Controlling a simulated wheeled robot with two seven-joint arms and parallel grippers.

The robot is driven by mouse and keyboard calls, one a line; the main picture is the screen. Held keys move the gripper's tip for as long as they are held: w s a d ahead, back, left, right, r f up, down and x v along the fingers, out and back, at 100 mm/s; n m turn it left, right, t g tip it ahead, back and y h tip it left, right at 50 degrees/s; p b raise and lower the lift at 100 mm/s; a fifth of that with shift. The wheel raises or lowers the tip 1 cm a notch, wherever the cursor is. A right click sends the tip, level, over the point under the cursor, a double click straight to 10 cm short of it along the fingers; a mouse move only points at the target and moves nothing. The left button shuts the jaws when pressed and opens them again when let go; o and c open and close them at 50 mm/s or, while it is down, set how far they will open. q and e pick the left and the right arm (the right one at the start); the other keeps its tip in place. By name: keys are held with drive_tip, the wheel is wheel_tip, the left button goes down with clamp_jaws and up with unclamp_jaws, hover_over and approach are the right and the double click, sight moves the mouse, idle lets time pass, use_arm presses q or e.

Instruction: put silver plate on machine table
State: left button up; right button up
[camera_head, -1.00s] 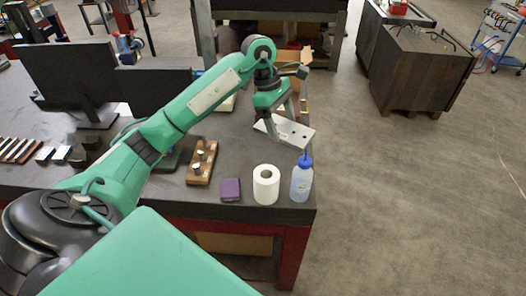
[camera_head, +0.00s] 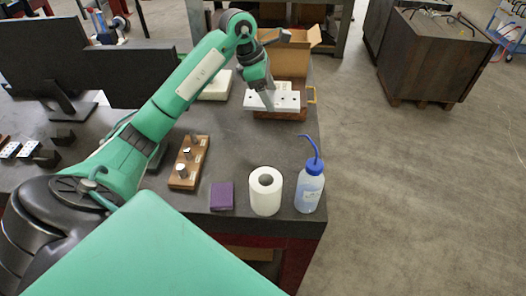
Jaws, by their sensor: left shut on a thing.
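The silver plate (camera_head: 289,101) is a flat, pale metal plate with dark holes, near the far right part of the dark workbench (camera_head: 243,146). My left gripper (camera_head: 268,101) is shut on the plate's left part, pointing down. The plate looks level, above or on a brown wooden block (camera_head: 280,116); I cannot tell whether they touch. No other machine table can be clearly made out. My right gripper is not in view.
A white paper roll (camera_head: 265,191), a wash bottle (camera_head: 309,188), a purple block (camera_head: 222,196) and a wooden holder with pegs (camera_head: 188,163) stand nearer. Monitors (camera_head: 130,75) stand at left.

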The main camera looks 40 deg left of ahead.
use_arm(q)
drive_tip(key=shift+w+a+f, duration=0.1)
drive_tip(key=shift+w+f, duration=0.05)
drive_tip(key=shift+f, duration=0.25)
drive_tip(key=p, duration=0.5)
hover_over(272, 151)
drive_tip(key=a, duration=0.1)
drive_tip(key=f, duration=0.9)
drive_tip(key=s+f, duration=0.1)
drive_tip(key=f, duration=0.4)
drive_tip(key=shift+a+f, duration=0.1)
drive_tip(key=shift+f, duration=0.05)
wheel_tip(272, 151, down, 5)
drive_tip(key=shift+w+r+p, duration=0.1)
drive_tip(key=shift+r+p, duration=0.1)
drive_tip(key=shift+p, duration=0.8)
drive_tip(key=shift+f, duration=0.1)
drive_tip(key=shift+f, duration=0.1)
drive_tip(key=shift+f+b, duration=0.15)
drive_tip(key=shift+b, duration=0.15)
drive_tip(key=o, duration=1.2)
drive_tip(key=shift+o, duration=0.5)
